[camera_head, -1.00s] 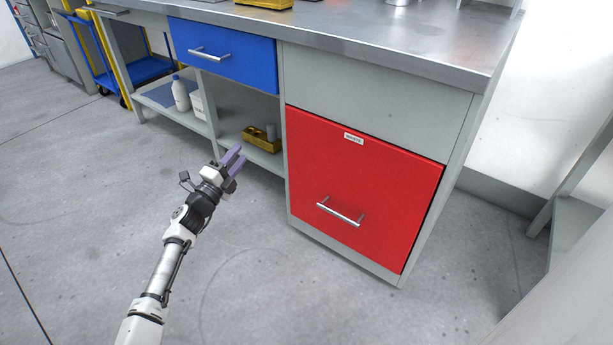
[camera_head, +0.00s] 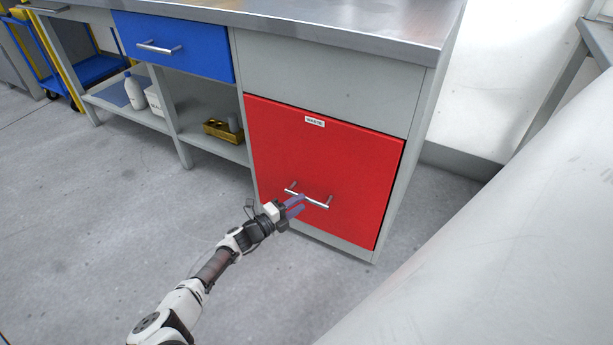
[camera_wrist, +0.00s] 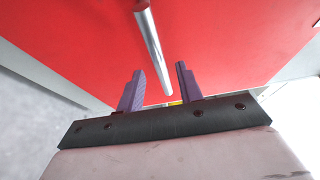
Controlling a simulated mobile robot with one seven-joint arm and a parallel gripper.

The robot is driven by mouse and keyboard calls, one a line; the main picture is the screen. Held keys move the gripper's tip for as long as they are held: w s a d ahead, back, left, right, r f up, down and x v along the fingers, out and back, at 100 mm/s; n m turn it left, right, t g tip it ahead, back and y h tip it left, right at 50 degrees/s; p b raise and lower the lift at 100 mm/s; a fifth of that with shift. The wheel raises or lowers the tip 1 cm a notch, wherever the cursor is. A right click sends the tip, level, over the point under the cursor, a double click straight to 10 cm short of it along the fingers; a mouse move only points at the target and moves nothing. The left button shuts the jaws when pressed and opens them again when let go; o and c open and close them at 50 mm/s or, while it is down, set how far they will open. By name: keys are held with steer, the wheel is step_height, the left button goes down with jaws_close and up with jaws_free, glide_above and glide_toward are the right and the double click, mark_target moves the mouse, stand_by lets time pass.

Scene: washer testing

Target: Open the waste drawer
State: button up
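The waste drawer (camera_head: 330,158) is a red front with a small white label (camera_head: 315,122) near its top, set in a grey cabinet. It looks shut. Its silver bar handle (camera_head: 318,203) runs across the lower part. My gripper (camera_head: 299,206) is at the handle's left half, with purple fingers pointing at the red front. In the wrist view my gripper (camera_wrist: 159,75) is open, its two fingers apart.
A blue drawer (camera_head: 172,47) with its own handle is at the upper left. Open shelves below it hold a white bottle (camera_head: 134,91) and a yellow bin (camera_head: 221,131). A large pale surface (camera_head: 500,240) fills the lower right. Floor in front of the cabinet is clear.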

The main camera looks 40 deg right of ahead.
steer(key=shift+d+b, duration=0.35)
steer(key=shift+d, duration=1.65)
steer(key=shift+c, duration=0.2)
jaws_close()
